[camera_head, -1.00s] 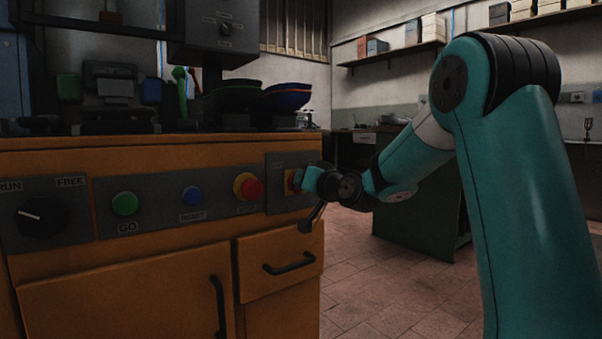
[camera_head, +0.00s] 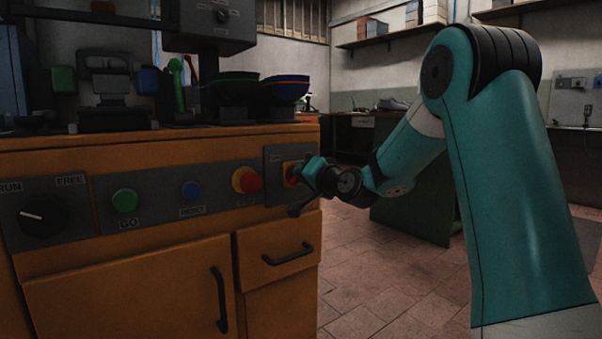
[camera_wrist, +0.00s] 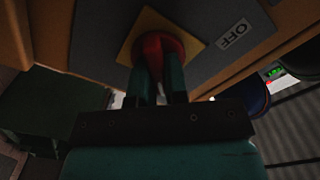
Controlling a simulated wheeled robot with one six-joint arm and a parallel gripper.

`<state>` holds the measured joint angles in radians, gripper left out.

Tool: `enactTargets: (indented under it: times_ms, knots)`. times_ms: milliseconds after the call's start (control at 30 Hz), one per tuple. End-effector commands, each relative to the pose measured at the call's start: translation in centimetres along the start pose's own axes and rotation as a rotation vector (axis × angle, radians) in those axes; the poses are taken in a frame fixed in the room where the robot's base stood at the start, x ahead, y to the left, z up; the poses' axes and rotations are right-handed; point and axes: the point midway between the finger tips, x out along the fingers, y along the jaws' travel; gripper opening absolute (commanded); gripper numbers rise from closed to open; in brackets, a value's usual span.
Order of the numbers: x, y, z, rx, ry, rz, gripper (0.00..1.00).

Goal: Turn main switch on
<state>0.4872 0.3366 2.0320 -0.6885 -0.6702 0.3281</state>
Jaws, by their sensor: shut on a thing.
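The main switch is a red rotary knob (camera_wrist: 158,44) on a yellow plate (camera_wrist: 131,36), seen in the wrist view with an "OFF" label (camera_wrist: 234,37) beside it. In the head view the main switch (camera_head: 291,173) sits on the grey panel at the right end of the orange cabinet, partly hidden by my gripper. My gripper (camera_wrist: 160,72) is shut on the red knob, with one finger on each side of it. In the head view my gripper (camera_head: 308,170) reaches the panel from the right.
Left of the switch are a red emergency button (camera_head: 247,180), a blue reset button (camera_head: 191,190), a green GO button (camera_head: 124,201) and a black RUN/FREE selector (camera_head: 42,216). A drawer with a black handle (camera_head: 288,254) is below. Open floor lies right.

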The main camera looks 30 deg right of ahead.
Motion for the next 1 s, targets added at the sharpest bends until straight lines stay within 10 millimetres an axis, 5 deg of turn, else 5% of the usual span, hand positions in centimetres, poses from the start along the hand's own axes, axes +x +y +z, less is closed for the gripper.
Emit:
enactTargets:
  times_ms: [167, 200, 300, 667, 1000]
  knots:
    - [0.0, 0.1, 0.2, 0.005, -0.004, 0.002, 0.00]
    - [0.0, 0.1, 0.2, 0.005, -0.004, 0.002, 0.18]
    - [0.0, 0.1, 0.2, 0.004, -0.003, 0.002, 0.39]
    - [-0.6, 0.1, 0.0, 0.001, 0.000, 0.002, 0.39]
    - [-7.8, 0.2, -0.1, 0.003, 0.003, 0.007, 0.39]
